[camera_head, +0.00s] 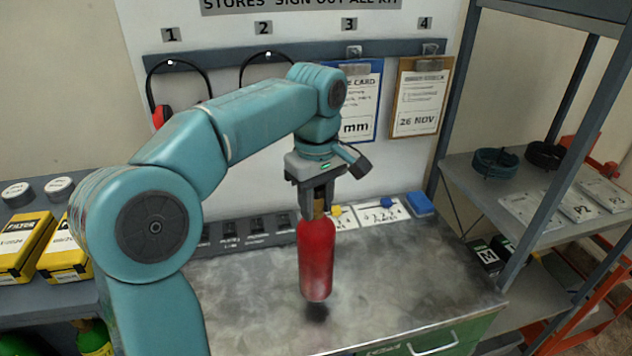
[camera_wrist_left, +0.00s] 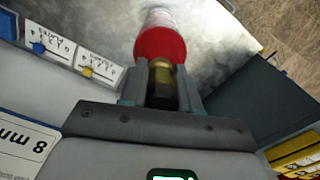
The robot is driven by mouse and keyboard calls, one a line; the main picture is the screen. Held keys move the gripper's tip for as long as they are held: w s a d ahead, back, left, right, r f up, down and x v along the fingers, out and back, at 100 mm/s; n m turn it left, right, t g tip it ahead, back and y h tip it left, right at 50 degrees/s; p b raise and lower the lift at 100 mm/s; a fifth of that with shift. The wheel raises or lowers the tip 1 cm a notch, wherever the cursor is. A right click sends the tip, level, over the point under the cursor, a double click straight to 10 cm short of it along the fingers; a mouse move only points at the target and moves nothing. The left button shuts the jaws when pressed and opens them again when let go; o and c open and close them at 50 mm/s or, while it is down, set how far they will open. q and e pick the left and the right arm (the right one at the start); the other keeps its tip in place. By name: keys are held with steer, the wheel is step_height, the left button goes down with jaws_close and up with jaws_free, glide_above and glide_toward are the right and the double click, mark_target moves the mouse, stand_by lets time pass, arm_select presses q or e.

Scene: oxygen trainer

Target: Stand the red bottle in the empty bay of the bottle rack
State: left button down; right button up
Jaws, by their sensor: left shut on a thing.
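The red bottle (camera_head: 316,258) hangs upright from my left gripper (camera_head: 318,200) above the grey bench top. A dark spot like a shadow shows on the bench under its base. In the left wrist view, both fingers (camera_wrist_left: 161,92) are shut on the brass neck, and the red bottle (camera_wrist_left: 160,42) extends away from them. I cannot make out the bottle rack with its empty bay in either view. Green bottles (camera_head: 95,338) show in part below the left shelf, partly hidden behind my left arm. My right gripper is not in view.
The bench top (camera_head: 420,270) is clear around the bottle. A grey shelf unit (camera_head: 470,180) stands at right. Yellow filter boxes (camera_head: 25,245) sit at left. Clipboards (camera_head: 418,98) hang behind.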

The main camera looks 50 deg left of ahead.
mark_target(316, 221)
arm_select(q)
steer(key=shift+w+a+f, duration=0.1)
steer(key=shift+a+f, duration=0.05)
steer(key=shift+f, duration=0.5)
steer(key=shift+s+d+f, duration=0.1)
steer(key=shift+f, duration=0.4)
steer(key=shift+s+d+f, duration=0.1)
steer(key=shift+f, duration=0.75)
steer(key=shift+w+a+f, duration=0.15)
steer(key=shift+w+f, duration=0.05)
steer(key=shift+s+b, duration=0.15)
steer(key=shift+b, duration=0.15)
steer(key=c, duration=0.8)
jaws_free()
steer(key=shift+f, duration=0.2)
steer(key=shift+r, duration=0.1)
